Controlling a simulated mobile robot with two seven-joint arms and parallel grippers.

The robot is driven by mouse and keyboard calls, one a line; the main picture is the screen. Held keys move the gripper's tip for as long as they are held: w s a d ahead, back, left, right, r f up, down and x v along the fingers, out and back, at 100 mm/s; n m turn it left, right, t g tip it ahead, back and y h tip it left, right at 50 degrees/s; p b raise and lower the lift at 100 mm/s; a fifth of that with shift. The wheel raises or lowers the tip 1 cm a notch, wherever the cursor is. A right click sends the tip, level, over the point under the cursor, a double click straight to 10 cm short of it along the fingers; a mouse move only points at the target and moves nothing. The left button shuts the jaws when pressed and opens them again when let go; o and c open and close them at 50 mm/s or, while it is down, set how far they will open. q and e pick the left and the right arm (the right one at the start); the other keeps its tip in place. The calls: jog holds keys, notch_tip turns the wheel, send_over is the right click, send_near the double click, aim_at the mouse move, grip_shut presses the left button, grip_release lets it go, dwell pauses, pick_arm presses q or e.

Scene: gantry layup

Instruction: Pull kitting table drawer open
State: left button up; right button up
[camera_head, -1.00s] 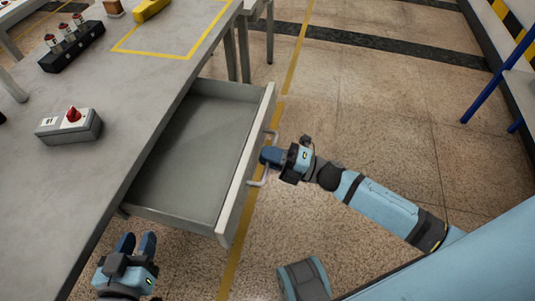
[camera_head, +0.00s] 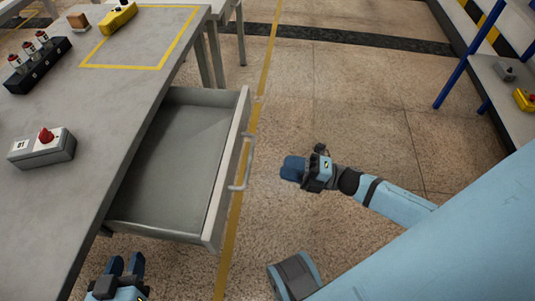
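The kitting table (camera_head: 95,128) stands at the left. Its grey drawer (camera_head: 180,165) is pulled well out to the right and looks empty inside. The drawer's bar handle (camera_head: 243,165) is on its front panel. My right gripper (camera_head: 292,168) is to the right of the handle, apart from it, with a gap of floor showing between. Its fingers overlap from this angle, so I cannot tell whether they are open or shut. My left gripper (camera_head: 125,264) is at the lower left beside the table edge, below the drawer, with its fingers apart and nothing between them.
A shelf (camera_head: 508,90) stands at the far right. The floor between is clear.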

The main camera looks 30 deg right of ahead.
pick_arm(q)
jog(key=shift+s+a+f, duration=0.15)
jog(key=shift+a+f, duration=0.15)
pick_arm(e)
jog(key=v, duration=0.3)
jog(key=shift+s+d, duration=0.1)
pick_arm(q)
jog(key=shift+s, duration=0.1)
jog(key=shift+d, duration=0.1)
